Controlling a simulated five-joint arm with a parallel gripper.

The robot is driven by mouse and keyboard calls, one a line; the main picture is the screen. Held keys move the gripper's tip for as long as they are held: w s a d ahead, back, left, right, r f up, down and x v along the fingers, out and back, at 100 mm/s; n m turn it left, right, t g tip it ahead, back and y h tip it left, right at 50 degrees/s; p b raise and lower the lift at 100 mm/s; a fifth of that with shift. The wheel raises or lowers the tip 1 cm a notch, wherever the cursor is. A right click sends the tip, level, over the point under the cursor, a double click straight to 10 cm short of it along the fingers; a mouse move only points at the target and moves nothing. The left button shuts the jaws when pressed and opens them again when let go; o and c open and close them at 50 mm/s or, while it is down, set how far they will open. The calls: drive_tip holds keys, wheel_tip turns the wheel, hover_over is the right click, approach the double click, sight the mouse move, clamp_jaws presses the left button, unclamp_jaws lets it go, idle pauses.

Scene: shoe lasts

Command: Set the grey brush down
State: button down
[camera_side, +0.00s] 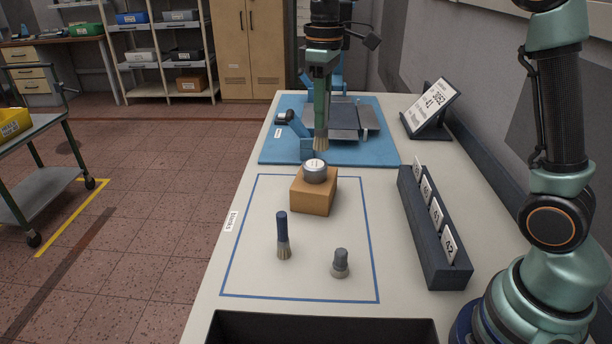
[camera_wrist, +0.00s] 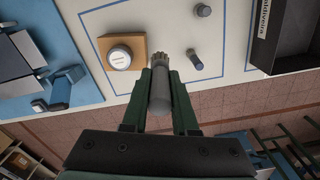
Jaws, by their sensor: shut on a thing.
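My gripper (camera_side: 321,125) points down and is shut on the grey brush. The wrist view shows the brush's grey handle (camera_wrist: 160,92) between the two green fingers, with its bristles (camera_wrist: 158,60) at the far end. In the side view the tan bristles (camera_side: 321,144) hang below the fingers, in the air, and the fingers hide most of the handle. They appear just above and behind a round tin (camera_side: 315,168) in that picture; I cannot tell the exact gap.
The tin stands on a wooden block (camera_side: 313,193) inside a blue outline. A blue-handled brush (camera_side: 282,230) and a short grey piece (camera_side: 340,262) stand nearer. A blue mat (camera_side: 375,150) lies behind, a dark card rack (camera_side: 432,225) right. The outline's left front is clear.

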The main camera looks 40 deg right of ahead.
drive_tip(key=s+d+f, duration=0.2)
drive_tip(key=s+d, duration=0.1)
drive_tip(key=s, duration=0.4)
wheel_tip(320, 180, down, 20)
drive_tip(key=shift+w+a+r, duration=0.15)
drive_tip(key=shift+r, duration=0.05)
drive_tip(key=c, duration=0.7)
unclamp_jaws()
drive_tip(key=shift+f, duration=0.15)
wheel_tip(320, 180, up, 12)
drive_tip(key=shift+s+a+r+m+t, duration=0.3)
drive_tip(key=shift+s+r+m+t, duration=0.65)
drive_tip(key=shift+s+r, duration=0.45)
drive_tip(key=shift+s+a+r+m+t, duration=0.3)
drive_tip(key=shift+s+r+m+t, duration=0.6)
drive_tip(key=shift+s+r, duration=0.45)
drive_tip(key=shift+s+a+r+m+t, duration=0.3)
drive_tip(key=shift+s+r+m+t, duration=0.65)
drive_tip(key=shift+s+r, duration=0.45)
